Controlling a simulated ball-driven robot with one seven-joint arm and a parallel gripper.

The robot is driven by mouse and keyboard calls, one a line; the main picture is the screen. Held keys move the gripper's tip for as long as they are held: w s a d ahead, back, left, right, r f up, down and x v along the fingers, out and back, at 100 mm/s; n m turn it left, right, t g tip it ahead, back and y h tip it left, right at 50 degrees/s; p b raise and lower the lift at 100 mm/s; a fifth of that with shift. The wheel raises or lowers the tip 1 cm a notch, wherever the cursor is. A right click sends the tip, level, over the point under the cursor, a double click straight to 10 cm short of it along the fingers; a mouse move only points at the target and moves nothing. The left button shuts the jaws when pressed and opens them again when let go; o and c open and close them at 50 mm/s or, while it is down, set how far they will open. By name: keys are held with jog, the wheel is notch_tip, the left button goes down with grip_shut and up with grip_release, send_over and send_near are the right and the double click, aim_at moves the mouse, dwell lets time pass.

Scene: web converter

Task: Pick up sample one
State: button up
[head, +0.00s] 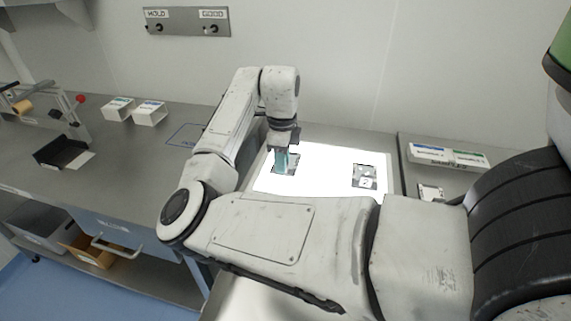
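A bright white lit panel (322,172) lies on the steel bench. A small dark-and-light square sample (291,168) lies on its left part, partly hidden by my gripper; I cannot read a number on it. A second square sample (364,176), marked 2, lies on the right part of the panel. My gripper (282,168) points down over the left sample, its teal fingers at or just above it. I cannot tell whether the fingers are apart or touch the sample.
Labelled white boxes (150,113) stand on the left bench, near a black tray (62,152). More labelled boxes (449,156) and a small metal item (431,192) are at the right. A wall panel (187,22) with knobs hangs behind. My arm hides the panel's front.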

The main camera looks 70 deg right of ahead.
grip_shut()
dwell(0.3)
